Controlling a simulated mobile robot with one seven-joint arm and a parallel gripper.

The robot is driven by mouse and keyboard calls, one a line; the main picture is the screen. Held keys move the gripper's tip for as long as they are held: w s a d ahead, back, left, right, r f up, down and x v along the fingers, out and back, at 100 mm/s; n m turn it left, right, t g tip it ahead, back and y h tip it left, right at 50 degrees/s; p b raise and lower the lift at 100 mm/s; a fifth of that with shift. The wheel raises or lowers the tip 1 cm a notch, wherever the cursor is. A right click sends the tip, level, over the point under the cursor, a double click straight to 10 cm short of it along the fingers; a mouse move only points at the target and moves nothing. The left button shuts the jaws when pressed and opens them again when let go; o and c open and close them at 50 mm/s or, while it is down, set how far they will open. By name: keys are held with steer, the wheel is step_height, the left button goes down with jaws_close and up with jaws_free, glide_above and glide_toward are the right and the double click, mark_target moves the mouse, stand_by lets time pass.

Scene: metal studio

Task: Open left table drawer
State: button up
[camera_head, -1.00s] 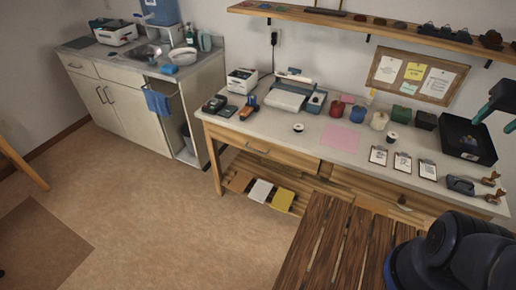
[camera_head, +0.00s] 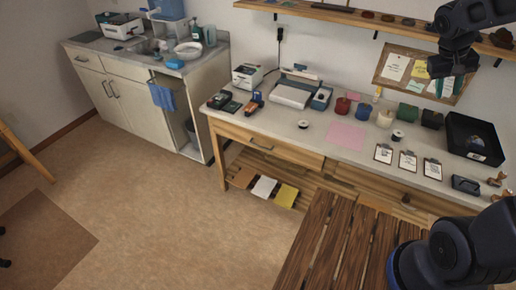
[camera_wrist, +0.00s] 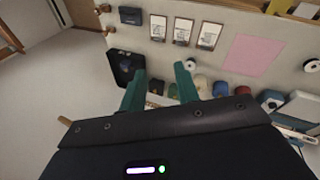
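The wooden work table (camera_head: 345,170) has a light grey top and two drawers below its front edge. The left drawer (camera_head: 285,150) has a wooden front with a dark handle (camera_head: 262,145) and looks shut. The right drawer (camera_head: 385,190) also looks shut, with a small handle (camera_head: 405,200). My gripper (camera_head: 447,88) is at the upper right, in front of the pinboard, high above the tabletop and well away from the left drawer. In the wrist view its two teal fingers (camera_wrist: 159,75) are apart with nothing between them. The left drawer cannot be made out in the wrist view.
A slatted wooden surface (camera_head: 345,245) stands in front of the table's right part. Clipboards (camera_head: 407,161), jars and a black tray (camera_head: 480,120) crowd the tabletop's right side. A sink cabinet (camera_head: 135,105) stands left. The floor before the left drawer is clear.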

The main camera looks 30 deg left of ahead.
steer(key=w+a+f+n+t+h, duration=0.1)
steer(key=w+a+f+n, duration=0.15)
steer(key=a+f, duration=0.45)
steer(key=w+a+f+n+t+h, duration=0.1)
steer(key=w+a+f+t, duration=0.15)
steer(key=a, duration=0.85)
steer(key=w+a+f+n+t+h, duration=0.15)
steer(key=w+a+f, duration=0.3)
steer(key=a, duration=0.45)
steer(key=s+a+f+n+t+y, duration=0.1)
steer(key=s+a+f+n+t, duration=0.3)
steer(key=a+f, duration=0.7)
steer(key=s+a+f+n+t+y, duration=0.1)
steer(key=s+a+f, duration=0.6)
steer(key=a, duration=0.6)
steer(key=s+a+f+n+t+y, duration=0.2)
steer(key=s+a+f+y, duration=0.1)
steer(key=s+a+f, duration=0.4)
steer(key=s+a+f+n+t+y, duration=0.1)
steer(key=s+a+f+n+y, duration=0.3)
steer(key=f, duration=0.5)
steer(key=w+f+m+h, duration=0.1)
steer(key=w+f, duration=0.1)
steer(key=w, duration=0.7)
steer(key=shift+d, duration=0.4)
steer(key=shift+w+h, duration=0.1)
steer(key=shift+h, duration=0.15)
jaws_close()
